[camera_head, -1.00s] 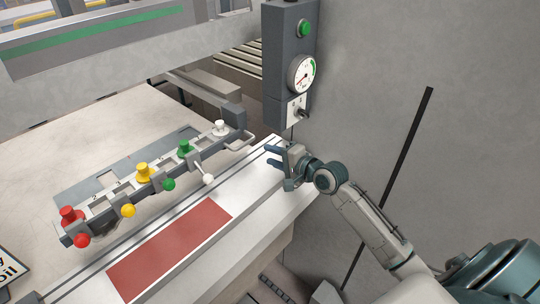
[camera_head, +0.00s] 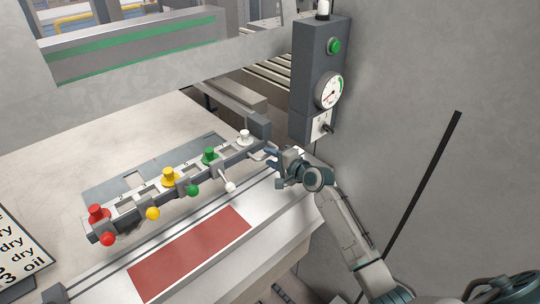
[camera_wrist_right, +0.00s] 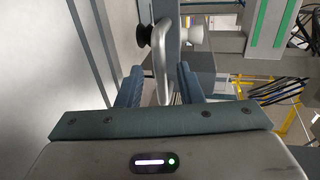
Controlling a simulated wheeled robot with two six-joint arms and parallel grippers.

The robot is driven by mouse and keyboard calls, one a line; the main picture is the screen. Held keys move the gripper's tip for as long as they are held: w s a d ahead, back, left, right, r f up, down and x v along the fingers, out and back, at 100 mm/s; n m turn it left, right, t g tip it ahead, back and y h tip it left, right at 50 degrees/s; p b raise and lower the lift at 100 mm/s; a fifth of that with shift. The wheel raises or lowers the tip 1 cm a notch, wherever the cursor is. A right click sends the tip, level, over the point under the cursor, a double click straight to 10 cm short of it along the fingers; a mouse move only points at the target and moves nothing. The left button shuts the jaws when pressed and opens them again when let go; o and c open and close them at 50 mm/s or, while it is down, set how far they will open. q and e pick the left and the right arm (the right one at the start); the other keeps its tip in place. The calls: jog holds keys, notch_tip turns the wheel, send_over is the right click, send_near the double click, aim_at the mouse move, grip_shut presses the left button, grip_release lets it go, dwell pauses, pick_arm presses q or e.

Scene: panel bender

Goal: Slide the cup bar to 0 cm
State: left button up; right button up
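The cup bar (camera_head: 150,193) lies across the bed in the head view, with red, yellow, green and white cups along it. A grey loop handle (camera_head: 262,154) is at its right end. My right gripper (camera_head: 274,163) is at this handle. In the right wrist view the handle (camera_wrist_right: 162,55) stands between the two blue fingers of the open gripper (camera_wrist_right: 160,90), with a gap visible on both sides. The lower part of the handle is hidden by the gripper body. My left gripper is not in view.
A grey post with a green button and a gauge (camera_head: 328,91) stands just behind my right gripper. A red strip (camera_head: 190,254) lies on the rail in front of the bar. A sign with writing (camera_head: 20,252) is at the left edge.

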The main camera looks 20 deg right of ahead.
aim_at(257, 149)
jog(key=shift+w+a, duration=0.15)
jog(key=shift+w, duration=0.3)
grip_shut()
jog(key=shift+r+b+x, duration=0.15)
jog(key=shift+b+x, duration=0.2)
jog(key=shift+x, duration=0.85)
jog(key=shift+r+b+x, duration=0.2)
jog(key=shift+b+x, duration=0.1)
jog(key=shift+x, duration=0.85)
jog(key=shift+s, duration=0.1)
grip_release()
